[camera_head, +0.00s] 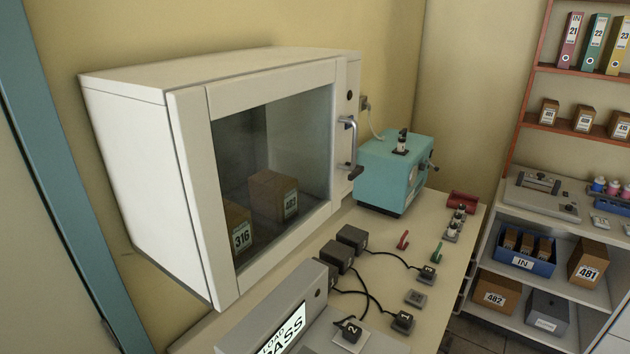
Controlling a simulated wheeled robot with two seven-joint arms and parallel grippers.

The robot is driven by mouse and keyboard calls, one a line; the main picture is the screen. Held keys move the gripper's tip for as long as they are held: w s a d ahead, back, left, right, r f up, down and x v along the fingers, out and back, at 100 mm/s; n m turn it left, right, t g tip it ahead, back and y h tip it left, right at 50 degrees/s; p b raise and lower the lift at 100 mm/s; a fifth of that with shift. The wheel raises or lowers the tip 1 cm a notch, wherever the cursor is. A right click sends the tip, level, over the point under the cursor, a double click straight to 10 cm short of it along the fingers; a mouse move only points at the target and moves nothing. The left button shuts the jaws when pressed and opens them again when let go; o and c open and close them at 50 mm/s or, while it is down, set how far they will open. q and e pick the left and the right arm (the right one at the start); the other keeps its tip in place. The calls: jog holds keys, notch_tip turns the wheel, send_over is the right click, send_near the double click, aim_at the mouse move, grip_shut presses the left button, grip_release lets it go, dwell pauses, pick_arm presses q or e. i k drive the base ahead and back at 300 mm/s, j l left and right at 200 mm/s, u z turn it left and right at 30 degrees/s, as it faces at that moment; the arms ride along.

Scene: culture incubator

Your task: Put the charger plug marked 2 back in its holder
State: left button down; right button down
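The charger plug marked 2 (351,328) is a dark block with a white label near the bottom edge of the head view. It sits on or just above a pale square patch (342,344) on a grey surface; I cannot tell whether it touches. A small grey holder (416,297) on the bench stands empty. It lies between two holders that carry dark plugs, one behind (428,272) and one in front (403,321). Black cables run from the plugs to dark charger boxes (352,237). Neither of my grippers is in view.
A white incubator (130,130) with a glass door stands on the left, boxes inside. A grey device with a lit screen (281,336) stands in front of it. A teal machine (385,175) is behind. Red (403,240) and green (437,252) levers stand near the holders.

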aim_at(352, 333)
jog(key=k+l+u, duration=0.3)
jog(key=l, duration=0.15)
jog(key=k+l+u, duration=0.15)
jog(key=l+u, duration=0.15)
jog(key=k+l+u, duration=0.25)
jog(key=l, duration=0.2)
